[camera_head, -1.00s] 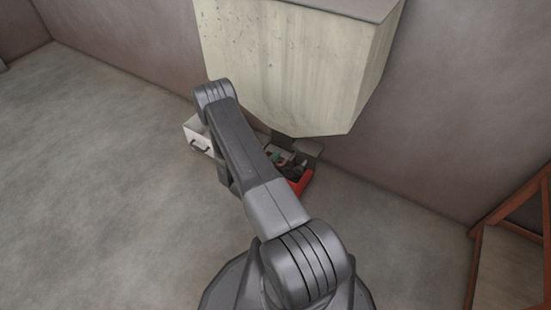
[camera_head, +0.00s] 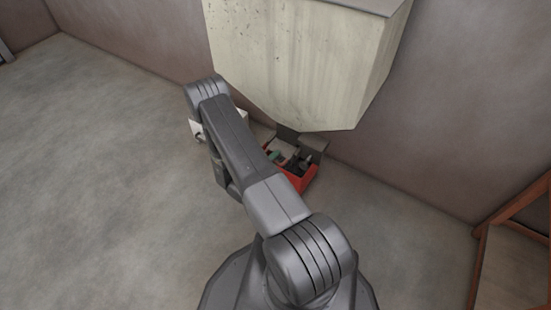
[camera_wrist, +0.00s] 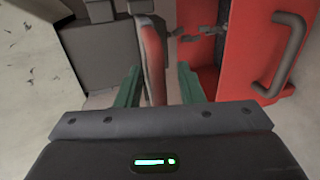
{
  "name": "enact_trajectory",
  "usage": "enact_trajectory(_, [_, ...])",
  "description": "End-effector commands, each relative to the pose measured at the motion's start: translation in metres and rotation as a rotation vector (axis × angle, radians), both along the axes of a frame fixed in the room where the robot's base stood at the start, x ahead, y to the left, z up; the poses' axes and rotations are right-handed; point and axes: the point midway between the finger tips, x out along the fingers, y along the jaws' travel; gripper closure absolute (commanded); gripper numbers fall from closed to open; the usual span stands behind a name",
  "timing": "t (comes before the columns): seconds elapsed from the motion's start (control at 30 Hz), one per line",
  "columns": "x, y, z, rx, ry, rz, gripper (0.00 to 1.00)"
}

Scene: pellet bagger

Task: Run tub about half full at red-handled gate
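The red handle (camera_wrist: 152,50) of the gate stands upright in the wrist view, between the two green fingers of my gripper (camera_wrist: 158,84). The fingers are apart, with a gap beside the handle, so my gripper is open around it. The gate's grey body (camera_wrist: 100,50) is behind and to the left. The tub's fill level cannot be told. In the head view my arm hides part of this area.
The big cream hopper (camera_head: 300,60) hangs above the gate and tub. A white box (camera_head: 196,128) is on the floor to the left, partly behind my arm. A rust-brown frame (camera_head: 510,215) stands at the right. The floor at left is clear.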

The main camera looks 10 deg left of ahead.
Motion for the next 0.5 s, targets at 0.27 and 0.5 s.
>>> enact_trajectory(0.27, [-0.053, 0.020, 0.014, -0.003, 0.002, 0.007, 0.66])
enact_trajectory(0.5, [-0.095, 0.035, 0.023, -0.003, 0.003, 0.007, 0.66])
